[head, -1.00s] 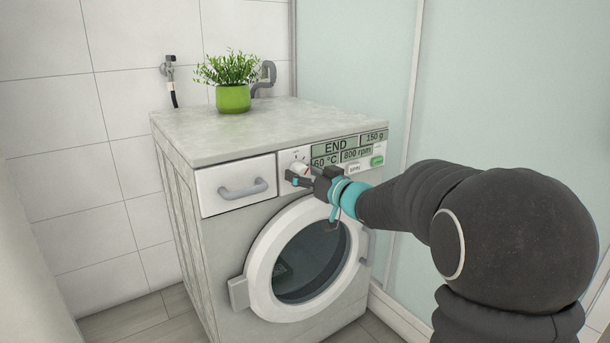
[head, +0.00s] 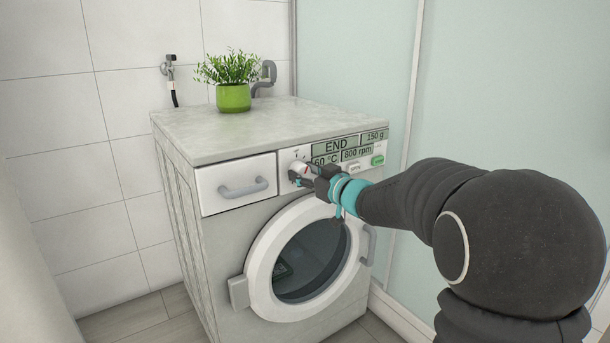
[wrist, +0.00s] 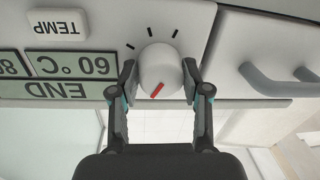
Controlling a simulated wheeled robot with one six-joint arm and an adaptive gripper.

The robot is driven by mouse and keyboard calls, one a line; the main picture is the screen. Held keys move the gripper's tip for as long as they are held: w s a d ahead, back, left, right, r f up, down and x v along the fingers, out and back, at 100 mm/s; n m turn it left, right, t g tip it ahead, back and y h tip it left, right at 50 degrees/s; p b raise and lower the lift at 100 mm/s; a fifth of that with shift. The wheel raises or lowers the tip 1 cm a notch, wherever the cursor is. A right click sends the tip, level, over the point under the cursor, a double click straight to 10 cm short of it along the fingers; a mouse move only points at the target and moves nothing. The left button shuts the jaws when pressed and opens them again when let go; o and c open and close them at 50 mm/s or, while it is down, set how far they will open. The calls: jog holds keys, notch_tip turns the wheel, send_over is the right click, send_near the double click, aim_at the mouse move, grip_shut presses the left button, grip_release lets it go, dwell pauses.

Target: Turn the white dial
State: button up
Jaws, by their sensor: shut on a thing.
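The white dial (wrist: 160,68) with a red mark sits on the washing machine's front panel. In the wrist view, which is upside down, the red mark slants, and short black tick marks lie around the dial's rim. My gripper (wrist: 160,82) is shut on the dial, one finger on each side. In the head view my gripper (head: 303,174) is at the panel, left of the display (head: 340,145), and mostly covers the dial. The display reads END, 60 °C, 800 rpm and 150 g.
The washing machine (head: 187,190) has a drawer with a grey handle (head: 243,188) left of the dial and a round door (head: 258,270) below. A green potted plant (head: 233,97) stands on top. A glass panel (head: 500,90) is at the right.

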jog(key=n+b, duration=0.1)
jog(key=n, duration=0.3)
jog(key=shift+n, duration=0.4)
jog(key=shift+h, duration=0.4)
jog(key=o, duration=1.2)
jog(key=shift+c, duration=0.2)
jog(key=v, duration=1.2)
jog(key=shift+w+d, duration=0.1)
